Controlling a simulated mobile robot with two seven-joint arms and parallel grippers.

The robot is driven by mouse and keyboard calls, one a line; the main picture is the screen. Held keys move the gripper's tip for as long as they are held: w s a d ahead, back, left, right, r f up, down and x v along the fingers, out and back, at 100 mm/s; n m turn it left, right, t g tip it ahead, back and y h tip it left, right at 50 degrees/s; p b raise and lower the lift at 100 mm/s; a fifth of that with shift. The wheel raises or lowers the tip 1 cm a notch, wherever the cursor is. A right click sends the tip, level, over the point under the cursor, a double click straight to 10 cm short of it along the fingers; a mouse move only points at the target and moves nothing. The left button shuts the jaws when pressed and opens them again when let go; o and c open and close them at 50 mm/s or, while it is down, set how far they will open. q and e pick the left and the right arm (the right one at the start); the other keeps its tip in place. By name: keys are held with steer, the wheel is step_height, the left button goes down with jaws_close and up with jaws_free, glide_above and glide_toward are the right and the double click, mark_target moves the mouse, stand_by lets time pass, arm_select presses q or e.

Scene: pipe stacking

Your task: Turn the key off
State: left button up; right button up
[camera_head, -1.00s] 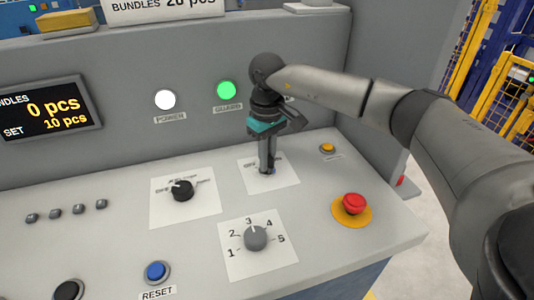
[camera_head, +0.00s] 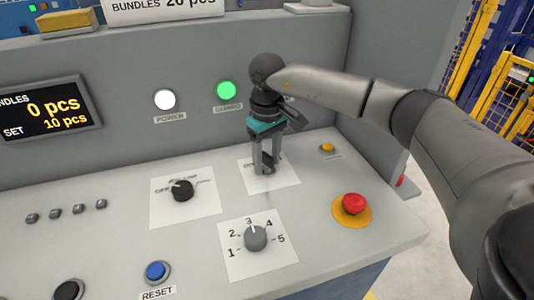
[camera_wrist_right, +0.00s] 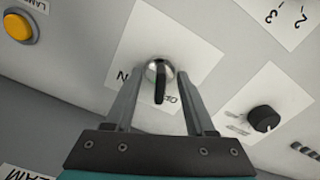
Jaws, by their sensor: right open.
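The key switch (camera_wrist_right: 160,70) is a round silver lock with a dark key (camera_wrist_right: 160,88) in it, set on a white plate with ON and OFF lettering, partly covered. In the right wrist view the key lies between the two fingers of my right gripper (camera_wrist_right: 162,88), with a gap on each side. In the head view my right gripper (camera_head: 265,164) points down over the same white plate (camera_head: 284,181), with its fingers apart. The key is mostly hidden there. My left gripper is not in view.
A black selector knob (camera_head: 182,191) is left of the key plate, and a grey numbered dial (camera_head: 255,238) is in front. A red emergency button (camera_head: 353,204) and a small yellow button (camera_head: 327,147) are to the right. A grey upright panel (camera_head: 310,75) stands behind.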

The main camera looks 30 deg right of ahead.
mark_target(267, 154)
steer(key=shift+r+p, duration=2.55)
steer(key=shift+r, duration=1)
